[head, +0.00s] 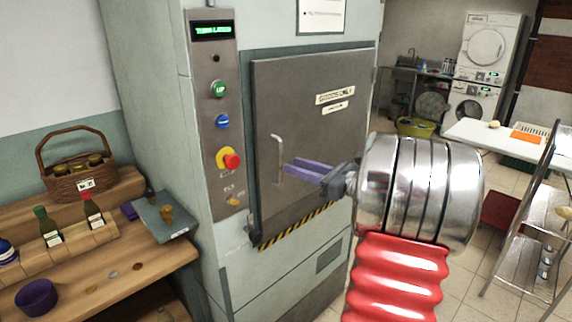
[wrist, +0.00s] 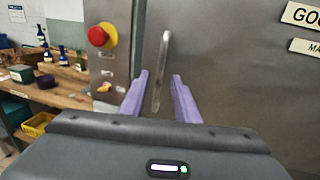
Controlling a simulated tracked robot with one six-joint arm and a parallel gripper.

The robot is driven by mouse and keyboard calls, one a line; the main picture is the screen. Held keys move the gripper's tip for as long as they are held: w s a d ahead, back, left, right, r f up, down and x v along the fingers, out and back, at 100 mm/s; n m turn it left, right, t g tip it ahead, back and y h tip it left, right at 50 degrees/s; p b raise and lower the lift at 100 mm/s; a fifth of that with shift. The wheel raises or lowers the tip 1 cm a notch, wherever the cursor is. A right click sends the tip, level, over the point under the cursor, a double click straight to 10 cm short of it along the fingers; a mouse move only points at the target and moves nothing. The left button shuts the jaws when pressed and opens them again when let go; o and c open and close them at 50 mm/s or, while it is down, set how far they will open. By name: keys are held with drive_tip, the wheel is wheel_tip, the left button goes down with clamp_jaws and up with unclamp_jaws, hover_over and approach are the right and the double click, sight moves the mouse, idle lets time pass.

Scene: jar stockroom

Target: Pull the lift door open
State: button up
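The lift door (head: 330,145) is a grey metal panel marked GOODS ONLY, and it stands closed in its frame. Its upright bar handle (head: 279,158) is near the door's left edge. My gripper (head: 290,170) has purple fingers pointing at the handle. In the wrist view, the handle (wrist: 161,65) appears between the two fingers of my gripper (wrist: 160,82), with a gap on each side. The fingers are apart and not closed on it. I cannot tell how far the fingertips reach past the bar.
A control panel (head: 218,120) with a green UP button, a blue button and a red emergency knob is left of the door. A wooden counter (head: 150,262) with bottles and a basket (head: 78,178) stands further left. A stepladder (head: 535,215) and white table (head: 480,135) are at right.

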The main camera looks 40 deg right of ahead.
drive_tip(key=x, duration=0.4)
drive_tip(key=shift+w, duration=0.2)
clamp_jaws()
idle(0.5)
drive_tip(key=shift+a, duration=0.2)
